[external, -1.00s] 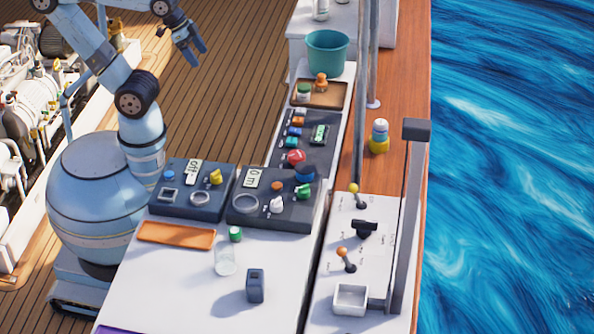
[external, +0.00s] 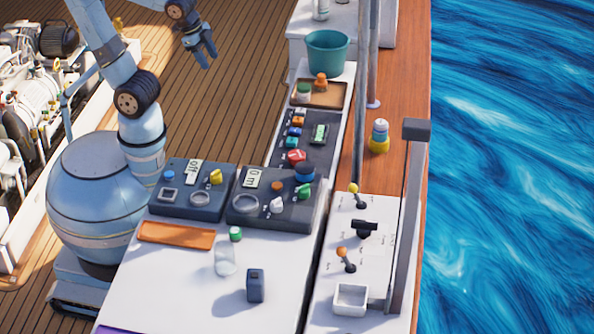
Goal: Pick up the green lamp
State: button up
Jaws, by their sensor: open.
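I cannot tell for certain which green thing is the lamp. A small green-topped cylinder (external: 235,233) stands on the white console, right of the orange tray. A green-and-white round piece (external: 303,90) sits in the brown tray at the back, and a green knob-like piece (external: 304,192) is on the right dark control panel. My gripper (external: 209,62) is open and empty, pointing down in the air at the upper left, apart from all of these.
A clear glass jar (external: 225,258) and a dark blue box (external: 256,285) stand on the white console. The orange tray (external: 176,236) looks empty. A teal bucket (external: 327,53) stands at the back. A tall grey lever (external: 408,220) and poles rise on the right.

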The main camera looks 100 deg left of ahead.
jog(key=w+d+f+m+g+y, duration=0.1)
jog(key=w+d+f+m+y, duration=0.2)
jog(key=w+d+m, duration=0.6)
jog(key=m+t, duration=0.9)
jog(key=m, duration=1)
send_near(233, 230)
jog(key=s, duration=0.1)
jog(key=s+d+r, duration=0.1)
jog(key=shift+s+d+y, duration=0.2)
jog(key=shift+s+y, duration=0.05)
jog(key=shift+y, duration=0.15)
jog(key=shift+w+f, duration=0.1)
jog(key=x, duration=1.3)
jog(key=shift+w, duration=0.2)
jog(key=shift+c, duration=0.2)
